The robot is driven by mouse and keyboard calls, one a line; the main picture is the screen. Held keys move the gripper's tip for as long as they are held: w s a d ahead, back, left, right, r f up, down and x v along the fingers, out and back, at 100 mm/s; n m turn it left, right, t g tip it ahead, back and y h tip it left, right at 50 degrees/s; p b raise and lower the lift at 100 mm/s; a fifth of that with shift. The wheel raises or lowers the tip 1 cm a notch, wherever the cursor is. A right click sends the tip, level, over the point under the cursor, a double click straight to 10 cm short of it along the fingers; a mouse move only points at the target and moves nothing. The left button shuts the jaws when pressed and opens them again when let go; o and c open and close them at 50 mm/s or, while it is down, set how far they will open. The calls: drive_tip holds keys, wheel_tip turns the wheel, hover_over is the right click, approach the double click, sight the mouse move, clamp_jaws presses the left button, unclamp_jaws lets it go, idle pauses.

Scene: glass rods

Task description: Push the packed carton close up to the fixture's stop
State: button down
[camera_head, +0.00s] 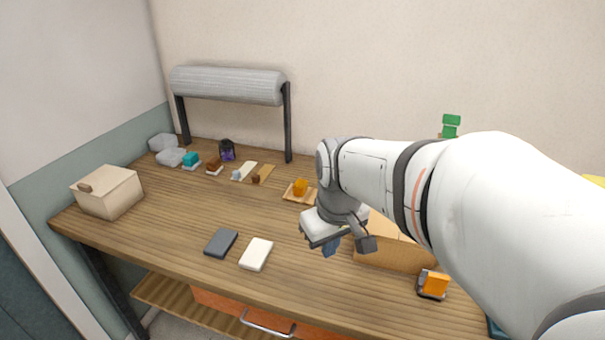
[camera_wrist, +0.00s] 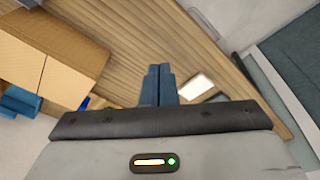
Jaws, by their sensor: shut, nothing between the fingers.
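The tan cardboard carton (camera_head: 393,254) stands on the right part of the table, partly hidden behind my arm. In the wrist view the carton (camera_wrist: 45,62) is at the left, with seams across its top. My gripper (camera_head: 332,247) is left of the carton in the head view. Its blue fingers are pressed together and empty in the wrist view (camera_wrist: 158,72), with a gap between them and the carton. A blue part (camera_wrist: 20,101) shows beside the carton at the left edge. I cannot tell whether it belongs to the fixture. The stop is not clearly visible.
A white slab (camera_head: 256,254) and a dark slab (camera_head: 221,243) lie near the front edge. An orange block (camera_head: 435,284) sits on a dark base in front of the carton. Another orange block (camera_head: 300,187) is on a wooden tray. A beige box (camera_head: 108,191) stands far left.

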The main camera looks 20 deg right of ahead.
drive_tip(key=w+d+f+n+g+p, duration=0.15)
drive_tip(key=w+d+n, duration=0.35)
drive_tip(key=w, duration=0.6)
drive_tip(key=w+d+f+n+g, duration=0.1)
drive_tip(key=w+d+f+n, duration=0.25)
drive_tip(key=w+d, duration=0.55)
drive_tip(key=f, duration=0.3)
drive_tip(key=w+a+f+p, duration=0.1)
drive_tip(key=f, duration=0.2)
drive_tip(key=a+f, duration=0.1)
drive_tip(key=f, duration=0.2)
drive_tip(key=shift+w+f, duration=0.1)
drive_tip(key=shift+w, duration=0.25)
drive_tip(key=shift+s+d+r+p, duration=0.15)
drive_tip(key=shift+s+d+p, duration=0.2)
drive_tip(key=shift+d, duration=0.3)
drive_tip(key=shift+s+d+r+p, duration=0.15)
drive_tip(key=shift+s+d, duration=0.25)
drive_tip(key=shift+d, duration=0.2)
drive_tip(key=shift+s+d+f, duration=0.1)
drive_tip(key=shift+s+d, duration=0.2)
drive_tip(key=shift+d, duration=0.15)
